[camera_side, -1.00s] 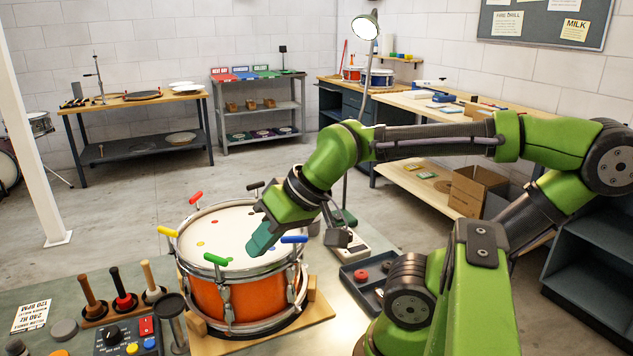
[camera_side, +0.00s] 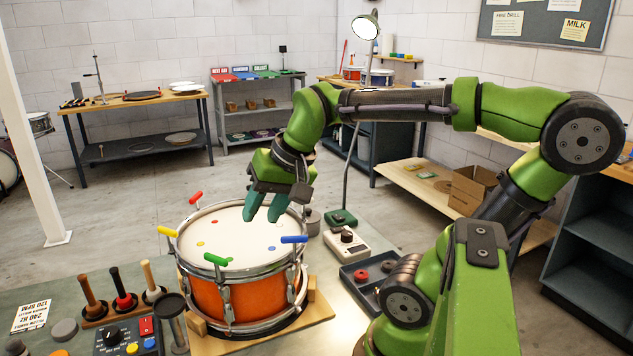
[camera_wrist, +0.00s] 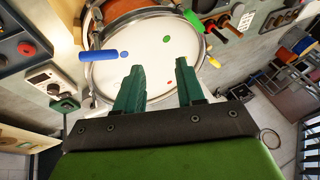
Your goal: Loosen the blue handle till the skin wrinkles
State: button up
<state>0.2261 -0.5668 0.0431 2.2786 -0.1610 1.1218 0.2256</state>
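The blue handle (camera_side: 294,239) sits on the right rim of the orange drum (camera_side: 240,299). It also shows in the wrist view (camera_wrist: 99,56), left of my fingers. The drum's white skin (camera_side: 225,243) looks smooth, with small coloured dots on it. My gripper (camera_side: 265,219) is above the far part of the skin, up and left of the blue handle and apart from it. Its two teal fingers are spread with nothing between them; the gap also shows in the wrist view (camera_wrist: 160,80).
Green (camera_side: 216,260), yellow (camera_side: 167,232) and red (camera_side: 196,197) handles stand around the rim. A meter box (camera_side: 346,246) and a dark tray (camera_side: 367,276) are right of the drum. Mallets (camera_side: 122,289) and a switch box (camera_side: 127,337) are at left. Space above the skin is free.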

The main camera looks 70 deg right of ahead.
aim_at(294, 236)
jog(key=s+d+r+m+g, duration=0.2)
jog(key=r+m+g, duration=0.15)
jog(key=m, duration=0.75)
jog(key=s+d+r+m+g, duration=0.15)
jog(key=r+m, duration=0.35)
jog(key=m, duration=0.6)
jog(key=shift+g, duration=0.3)
jog(key=f, duration=1.1)
jog(key=d+f, duration=0.1)
jog(key=f, duration=0.4)
jog(key=shift+w+f, duration=0.1)
jog(key=shift+f, duration=0.25)
grip_shut()
